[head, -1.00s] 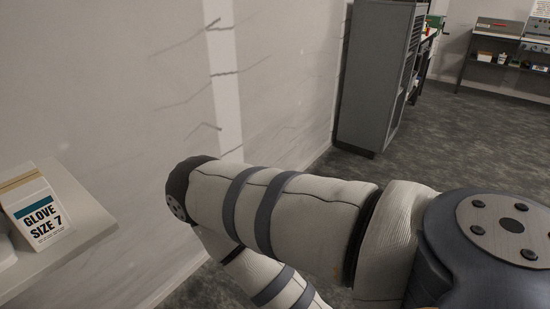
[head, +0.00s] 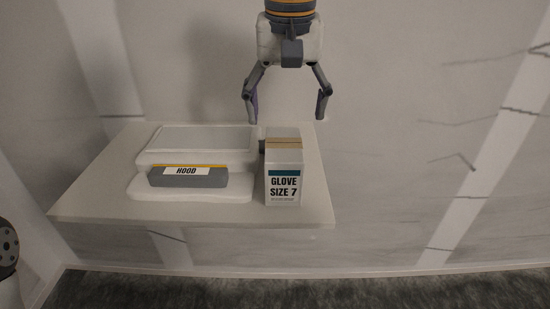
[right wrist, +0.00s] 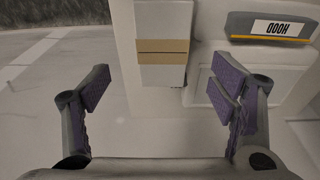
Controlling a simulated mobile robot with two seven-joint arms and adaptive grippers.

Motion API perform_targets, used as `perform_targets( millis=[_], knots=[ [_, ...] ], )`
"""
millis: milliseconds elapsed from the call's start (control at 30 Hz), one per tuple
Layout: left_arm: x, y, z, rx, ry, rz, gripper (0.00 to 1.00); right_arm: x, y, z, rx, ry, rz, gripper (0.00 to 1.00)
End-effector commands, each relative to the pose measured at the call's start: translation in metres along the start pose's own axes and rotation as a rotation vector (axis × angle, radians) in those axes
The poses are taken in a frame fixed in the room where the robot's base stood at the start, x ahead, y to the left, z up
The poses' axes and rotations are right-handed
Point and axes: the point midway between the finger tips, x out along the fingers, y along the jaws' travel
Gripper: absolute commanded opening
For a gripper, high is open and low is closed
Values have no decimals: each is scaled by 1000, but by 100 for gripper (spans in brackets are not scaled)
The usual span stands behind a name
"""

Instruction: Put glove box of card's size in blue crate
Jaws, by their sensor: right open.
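A white box labelled "GLOVE SIZE 7" (head: 284,178), with a tan band and a teal stripe, stands upright on a white wall shelf (head: 300,215). My right gripper (head: 285,118) is open and empty above and slightly behind the box in the head view. In the right wrist view, the box (right wrist: 162,22) lies ahead, between and beyond the two purple-padded fingertips of the gripper (right wrist: 163,88), not touching them. The card and the blue crate are not seen in these frames. My left gripper is not in view.
A white device labelled "HOOD" (head: 190,183) stands on the shelf close to the left side of the box. It also shows in the right wrist view (right wrist: 270,27). The shelf is bare to the right of the box, and the wall is close behind.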

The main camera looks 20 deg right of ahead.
Motion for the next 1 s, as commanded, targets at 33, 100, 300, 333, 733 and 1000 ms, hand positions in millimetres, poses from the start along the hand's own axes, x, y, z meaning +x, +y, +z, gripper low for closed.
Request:
perform_targets(
  millis=[33,100,300,333,733,1000],
  knots=[
    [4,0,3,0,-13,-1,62,18,0,1,-2,-13,1,78],
    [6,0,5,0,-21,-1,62,34,0,1,-3,-13,1,78],
    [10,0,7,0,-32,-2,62,62,-2,0,-3,-11,0,78],
    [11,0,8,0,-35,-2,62,68,-3,-1,-4,-12,0,78],
    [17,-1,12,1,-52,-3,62,108,-7,-7,-3,-5,-2,78],
    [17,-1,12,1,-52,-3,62,107,-7,-6,-4,-5,-1,35]
  ],
)
